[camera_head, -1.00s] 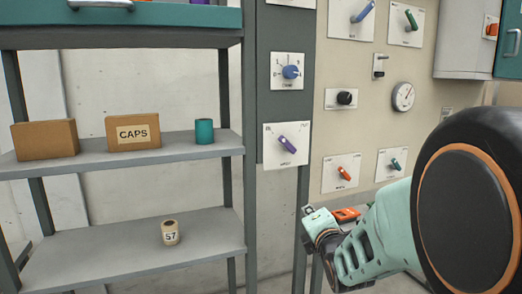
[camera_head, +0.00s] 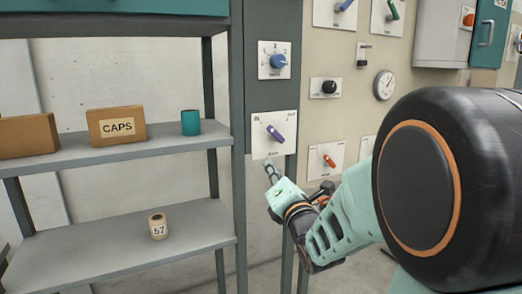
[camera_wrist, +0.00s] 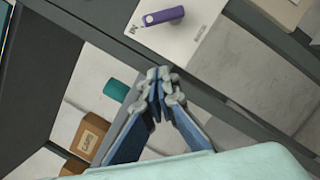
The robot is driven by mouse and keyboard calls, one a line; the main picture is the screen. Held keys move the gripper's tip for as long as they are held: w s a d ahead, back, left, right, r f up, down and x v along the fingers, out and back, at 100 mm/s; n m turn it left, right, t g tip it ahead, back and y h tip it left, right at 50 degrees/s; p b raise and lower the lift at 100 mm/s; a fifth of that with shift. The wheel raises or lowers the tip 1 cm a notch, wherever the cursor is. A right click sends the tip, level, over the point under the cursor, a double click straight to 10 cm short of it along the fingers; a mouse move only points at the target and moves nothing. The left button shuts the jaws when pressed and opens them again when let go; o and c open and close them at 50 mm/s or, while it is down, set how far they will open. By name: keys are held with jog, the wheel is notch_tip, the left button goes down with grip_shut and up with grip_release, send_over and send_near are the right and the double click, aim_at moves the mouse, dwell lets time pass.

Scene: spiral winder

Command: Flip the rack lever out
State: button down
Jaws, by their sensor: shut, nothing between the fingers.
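The purple lever (camera_head: 275,134) sits on a white plate (camera_head: 262,152) on the dark grey panel post. The plate has small marks at its upper corners, the left one looking like "IN"; the label under the lever is too small to read surely. The lever slants from upper left to lower right. The lever (camera_wrist: 163,16) and its plate (camera_wrist: 196,42) also show in the wrist view. My gripper (camera_head: 270,168) is shut and empty, just below the plate. In the wrist view its fingertips (camera_wrist: 163,82) meet below the lever, apart from it.
A red-orange lever (camera_head: 328,160) and a blue knob (camera_head: 278,62) are on nearby plates. A black knob (camera_head: 329,87) and a gauge (camera_head: 384,85) are to the right. Left, a shelf (camera_head: 100,252) bears a CAPS box (camera_head: 117,127), a teal cylinder (camera_head: 190,122) and a spool marked 57 (camera_head: 158,227).

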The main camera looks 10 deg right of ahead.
aim_at(276, 134)
jog(key=w+r+p, duration=0.1)
jog(key=w, duration=0.2)
jog(key=w+d+r+p, duration=0.1)
jog(key=w+r+p, duration=0.1)
jog(key=w, duration=0.2)
jog(key=w+r+p, duration=0.1)
jog(key=w, duration=0.2)
jog(key=shift+w+d+r, duration=0.15)
jog(key=shift+d+r, duration=0.05)
jog(key=shift+r, duration=0.05)
